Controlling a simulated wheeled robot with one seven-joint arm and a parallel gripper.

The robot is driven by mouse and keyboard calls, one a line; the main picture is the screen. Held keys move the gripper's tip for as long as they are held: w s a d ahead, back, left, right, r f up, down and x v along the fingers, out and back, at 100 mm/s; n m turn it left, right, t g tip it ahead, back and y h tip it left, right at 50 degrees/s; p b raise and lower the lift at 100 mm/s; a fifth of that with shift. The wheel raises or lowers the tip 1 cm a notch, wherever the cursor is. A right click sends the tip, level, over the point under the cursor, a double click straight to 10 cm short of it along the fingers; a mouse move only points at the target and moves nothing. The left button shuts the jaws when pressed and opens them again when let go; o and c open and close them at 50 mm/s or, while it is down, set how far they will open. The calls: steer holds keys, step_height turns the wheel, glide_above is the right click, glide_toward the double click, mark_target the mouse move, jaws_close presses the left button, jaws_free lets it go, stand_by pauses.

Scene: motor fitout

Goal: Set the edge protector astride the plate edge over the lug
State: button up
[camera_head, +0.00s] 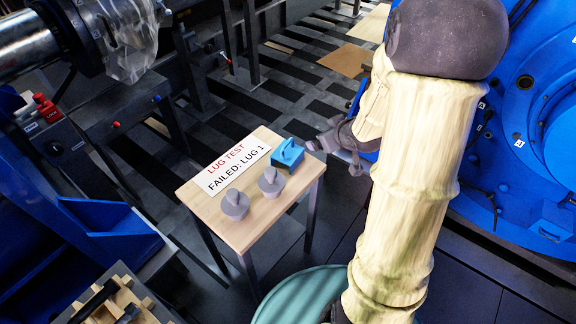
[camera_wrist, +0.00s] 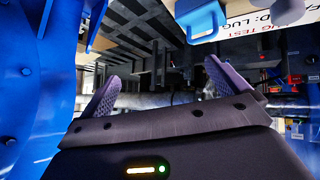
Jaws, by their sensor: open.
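A blue block with a raised handle-like top (camera_head: 287,155), which may be the edge protector, sits on the far right part of a small wooden table (camera_head: 238,232). It also shows upside down at the top of the wrist view (camera_wrist: 203,20). My gripper (camera_head: 316,146) is just right of the blue block and appears apart from it. In the wrist view my gripper (camera_wrist: 163,85) has its two fingers spread with nothing between them. The blue motor housing (camera_head: 535,110) stands at the right, partly hidden by my arm. I cannot pick out the plate edge or lug.
Two grey knob-like pieces (camera_head: 236,204) and (camera_head: 271,181) stand on the table. A sign (camera_head: 232,170) reads "LUG TEST FAILED: LUG 1". Blue bins (camera_head: 105,235) and a crate (camera_head: 118,300) are left. A green round top (camera_head: 300,295) is in front.

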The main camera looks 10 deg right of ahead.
step_height(320, 180, down, 6)
steer(key=w+d+n+t+y+b, duration=0.1)
steer(key=w+d+t+y+b, duration=0.1)
steer(key=b, duration=0.2)
steer(key=n+t+y+b, duration=0.2)
steer(key=n+y+b, duration=0.2)
steer(key=y+b, duration=0.65)
glide_toward(298, 158)
steer(key=v, duration=0.5)
steer(key=shift+a+r, duration=0.1)
steer(key=shift+r, duration=0.4)
steer(key=b+x, duration=0.1)
steer(key=x, duration=1.1)
steer(key=shift+a+f+b, duration=0.15)
steer(key=shift+f+b, duration=0.1)
steer(key=shift+b, duration=0.1)
steer(key=shift+w, duration=0.1)
